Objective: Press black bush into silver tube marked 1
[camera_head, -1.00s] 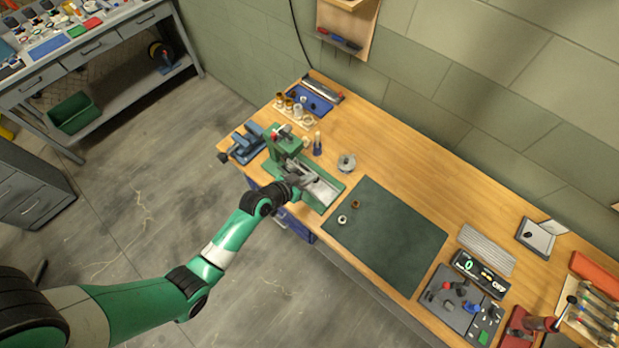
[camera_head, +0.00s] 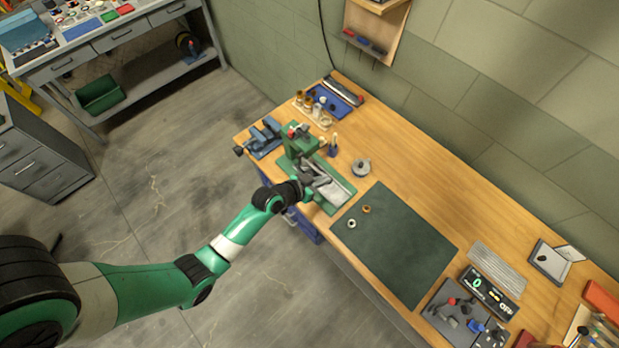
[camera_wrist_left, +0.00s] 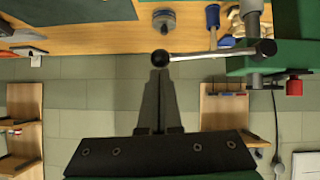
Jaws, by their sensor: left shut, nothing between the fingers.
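A green press (camera_head: 300,146) stands at the left part of the wooden bench. My left gripper (camera_head: 312,178) is at its front. In the left wrist view the gripper's fingers (camera_wrist_left: 159,78) are shut and empty, their tips close by the black ball knob (camera_wrist_left: 160,57) of the press's silver lever (camera_wrist_left: 215,52). I cannot tell whether they touch it. A small pale ring (camera_head: 351,223) and a brown ring (camera_head: 367,209) lie on the dark green mat (camera_head: 400,250). I cannot make out the black bush or the tube marked 1. My right gripper is not in view.
A blue vise (camera_head: 264,138) is left of the press. A wooden rack (camera_head: 318,117) with several small parts and a blue tray (camera_head: 340,98) stand behind it. A round grey part (camera_head: 361,167) sits to its right. Most of the mat is clear.

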